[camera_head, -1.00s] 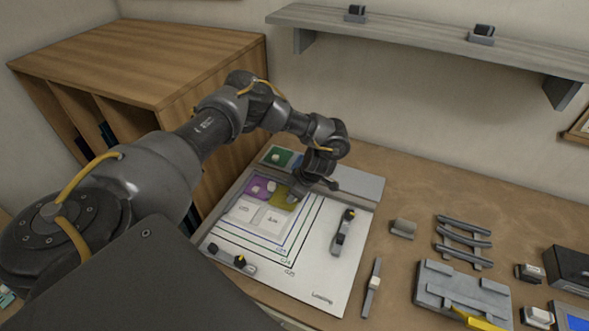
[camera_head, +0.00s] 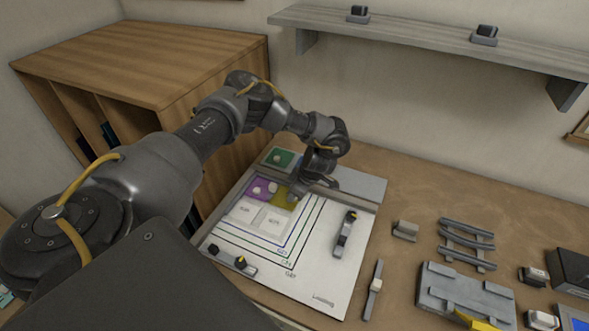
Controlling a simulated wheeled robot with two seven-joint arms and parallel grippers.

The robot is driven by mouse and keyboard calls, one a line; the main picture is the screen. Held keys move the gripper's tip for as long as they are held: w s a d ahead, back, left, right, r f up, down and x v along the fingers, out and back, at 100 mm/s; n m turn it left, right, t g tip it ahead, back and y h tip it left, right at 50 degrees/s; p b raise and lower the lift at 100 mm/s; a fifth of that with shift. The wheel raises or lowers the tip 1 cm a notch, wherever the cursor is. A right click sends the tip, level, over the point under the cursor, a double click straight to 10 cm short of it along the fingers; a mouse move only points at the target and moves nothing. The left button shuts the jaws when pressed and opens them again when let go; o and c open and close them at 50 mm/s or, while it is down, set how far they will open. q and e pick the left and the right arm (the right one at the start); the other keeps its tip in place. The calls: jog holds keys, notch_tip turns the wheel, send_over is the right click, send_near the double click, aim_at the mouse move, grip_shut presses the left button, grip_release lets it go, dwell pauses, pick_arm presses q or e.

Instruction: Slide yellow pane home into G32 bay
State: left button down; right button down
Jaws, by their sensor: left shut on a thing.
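The yellow pane (camera_head: 285,203) lies on the white printed board (camera_head: 325,270), beside the purple pane (camera_head: 262,188) and behind two white labelled tiles (camera_head: 273,220). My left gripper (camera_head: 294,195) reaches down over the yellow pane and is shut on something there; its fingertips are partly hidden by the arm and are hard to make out. A green pane (camera_head: 279,157) lies behind, at the board's far left. Nested coloured outlines with small labels are printed on the board; I cannot read which is G32. My right gripper is not in view.
A black and grey clamp (camera_head: 345,233) stands on the board's right, another (camera_head: 240,263) at its front left. A wooden cabinet (camera_head: 150,60) stands at the left. A rack (camera_head: 466,245) and a grey fixture (camera_head: 465,292) are at the right. A shelf (camera_head: 430,45) hangs above.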

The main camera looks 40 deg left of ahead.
pick_arm(q)
jog(key=shift+a, duration=0.15)
dwell(0.4)
jog(key=c, duration=1.2)
grip_release()
jog(key=shift+w, duration=0.1)
jog(key=shift+r, duration=0.25)
jog(key=shift+r+p, duration=2.2)
jog(key=shift+r, duration=1.05)
jog(key=shift+f, duration=0.1)
